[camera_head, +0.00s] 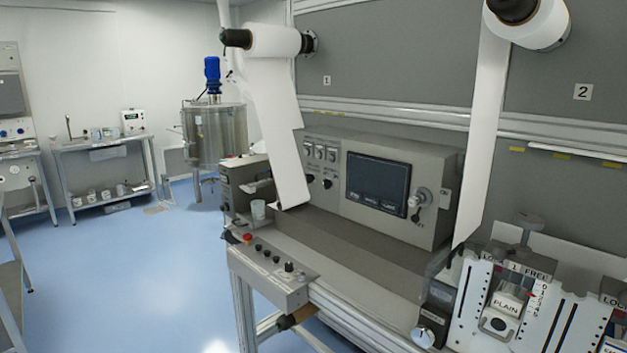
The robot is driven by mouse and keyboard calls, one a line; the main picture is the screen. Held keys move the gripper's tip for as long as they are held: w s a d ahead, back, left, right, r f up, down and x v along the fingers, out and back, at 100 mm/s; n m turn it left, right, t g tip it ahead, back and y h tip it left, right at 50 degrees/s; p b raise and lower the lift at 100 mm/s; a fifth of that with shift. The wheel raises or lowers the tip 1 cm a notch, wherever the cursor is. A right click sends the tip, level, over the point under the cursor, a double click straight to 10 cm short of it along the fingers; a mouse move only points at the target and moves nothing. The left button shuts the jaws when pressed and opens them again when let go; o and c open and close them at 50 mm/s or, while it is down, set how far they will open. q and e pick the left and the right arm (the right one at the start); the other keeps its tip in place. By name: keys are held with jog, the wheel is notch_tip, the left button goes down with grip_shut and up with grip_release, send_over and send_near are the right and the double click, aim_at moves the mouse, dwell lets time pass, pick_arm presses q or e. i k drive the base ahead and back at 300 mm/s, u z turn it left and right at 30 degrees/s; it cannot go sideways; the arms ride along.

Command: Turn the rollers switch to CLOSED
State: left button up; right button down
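A grey control cabinet (425,165) stands on the machine bench in the middle. Its face has a dark screen (378,183), several small white-topped switches (320,152), and two black knobs, one on the left (311,178) and one on the right (327,184). A large rotary switch (422,198) is at its right end, with ON and OFF marks. A lower front box (275,273) carries a red button (247,238) and several dark knobs. The labels are too small to read, so I cannot tell which is the rollers switch or its setting. Neither gripper is in view.
A white web hangs from a left roll (274,40), partly beside the cabinet; another hangs from a right roll (530,22). Blue floor (130,270) is open at left.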

aim_at(310, 178)
jog(key=z, duration=1.4)
jog(key=i, duration=0.1)
jog(key=u, duration=2.7)
jog(key=i, duration=6.15)
